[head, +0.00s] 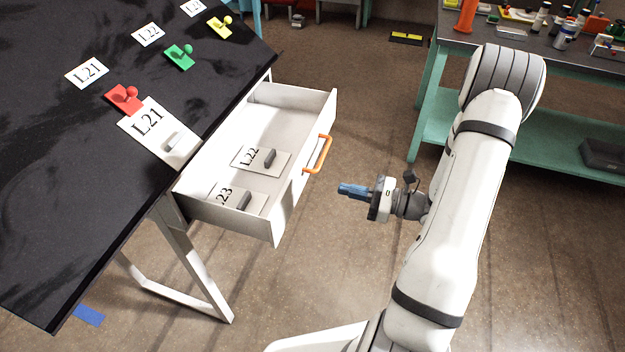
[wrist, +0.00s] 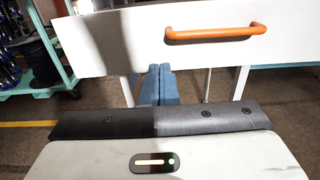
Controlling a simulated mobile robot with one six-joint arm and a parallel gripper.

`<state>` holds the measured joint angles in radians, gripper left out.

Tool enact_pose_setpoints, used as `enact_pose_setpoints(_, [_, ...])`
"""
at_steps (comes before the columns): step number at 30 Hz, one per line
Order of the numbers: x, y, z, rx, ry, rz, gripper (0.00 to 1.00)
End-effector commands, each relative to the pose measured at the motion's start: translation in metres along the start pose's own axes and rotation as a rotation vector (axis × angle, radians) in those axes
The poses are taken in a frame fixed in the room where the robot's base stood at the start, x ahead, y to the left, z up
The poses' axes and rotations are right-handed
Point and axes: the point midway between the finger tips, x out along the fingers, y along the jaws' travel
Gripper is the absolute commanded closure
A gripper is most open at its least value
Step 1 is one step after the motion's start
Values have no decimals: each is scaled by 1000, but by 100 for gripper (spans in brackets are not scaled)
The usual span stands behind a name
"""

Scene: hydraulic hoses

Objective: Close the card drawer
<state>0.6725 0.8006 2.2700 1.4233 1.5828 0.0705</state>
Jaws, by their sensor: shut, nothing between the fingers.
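The card drawer (head: 285,197) is white and stands pulled out from under the black table top. Its orange handle (head: 317,154) is on the front panel; it also shows in the wrist view (wrist: 215,32). Two cards lie inside, the L22 card (head: 262,160) and the L23 card (head: 238,199), each with a grey grip. My gripper (head: 342,189) has blue fingers, shut and empty. It is in front of the drawer, apart from it in the head view. In the wrist view the fingers (wrist: 159,72) point at the lower part of the front panel (wrist: 115,42), left of and below the handle.
The table (head: 60,200) bears a large L21 card (head: 160,134) near its edge, small labels, and red (head: 124,98), green (head: 179,57) and yellow (head: 219,27) pieces. A green workbench (head: 470,140) with tools stands at the right. Floor in front of the drawer is clear.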

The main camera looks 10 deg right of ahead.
Motion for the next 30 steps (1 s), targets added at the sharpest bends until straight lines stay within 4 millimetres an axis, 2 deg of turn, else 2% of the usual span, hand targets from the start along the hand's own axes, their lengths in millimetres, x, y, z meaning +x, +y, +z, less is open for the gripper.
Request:
enact_pose_setpoints(1, [13, 2, 2, 2, 0, 7, 100])
enact_pose_setpoints(6, [47, 2, 1, 1, 1, 6, 100])
enact_pose_setpoints(13, [82, 2, 1, 0, 2, 5, 100])
enact_pose_setpoints(19, [95, 1, 0, 0, 2, 2, 100])
enact_pose_setpoints(30, [96, 1, 0, 0, 2, 1, 100])
